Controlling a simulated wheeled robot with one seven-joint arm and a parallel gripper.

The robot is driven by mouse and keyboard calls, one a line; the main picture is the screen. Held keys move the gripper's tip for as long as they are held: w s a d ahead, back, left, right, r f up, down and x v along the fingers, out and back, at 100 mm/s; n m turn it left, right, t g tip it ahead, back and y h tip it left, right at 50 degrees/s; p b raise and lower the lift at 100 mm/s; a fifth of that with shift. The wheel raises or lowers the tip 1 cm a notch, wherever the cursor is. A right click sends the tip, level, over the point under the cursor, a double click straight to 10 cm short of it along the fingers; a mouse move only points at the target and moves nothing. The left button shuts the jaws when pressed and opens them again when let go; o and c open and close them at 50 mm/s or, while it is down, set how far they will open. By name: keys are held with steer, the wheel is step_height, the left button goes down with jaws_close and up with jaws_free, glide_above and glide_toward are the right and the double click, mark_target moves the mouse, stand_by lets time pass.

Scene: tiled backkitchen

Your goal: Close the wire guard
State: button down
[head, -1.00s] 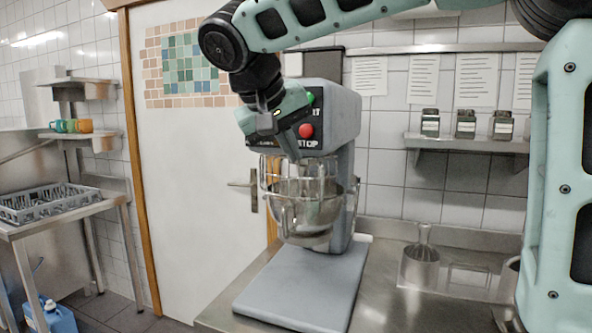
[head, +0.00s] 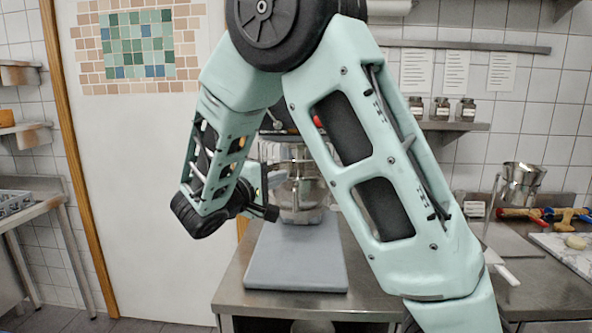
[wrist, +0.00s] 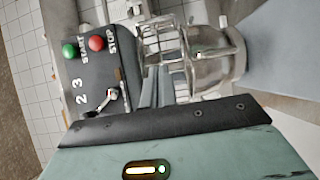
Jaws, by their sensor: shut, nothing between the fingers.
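The wire guard (head: 283,152) is a metal cage at the top of the steel bowl (head: 306,198) on the grey mixer. My arm hides part of it and most of the mixer head in the head view. The guard (wrist: 170,42) also shows in the wrist view, beside the bowl (wrist: 216,62). My gripper (head: 272,211) is at the left front of the bowl, pointing right, with its fingers shut and empty. In the wrist view the fingertips (wrist: 166,76) appear close to the guard's wires; I cannot tell whether they touch.
The mixer's grey base (head: 296,262) stands on a steel table. The wrist view shows a green button (wrist: 69,50), a red button (wrist: 97,43) and a lever (wrist: 105,100). A steel pot (head: 521,183) and a white board (head: 570,252) are at the right. A white door is behind.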

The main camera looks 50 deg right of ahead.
steer(key=d+p, duration=0.6)
steer(key=d, duration=0.7)
steer(key=shift+s, duration=0.45)
steer(key=s+d+b, duration=0.2)
steer(key=d+b, duration=0.4)
steer(key=b, duration=0.2)
steer(key=shift+s+d, duration=0.15)
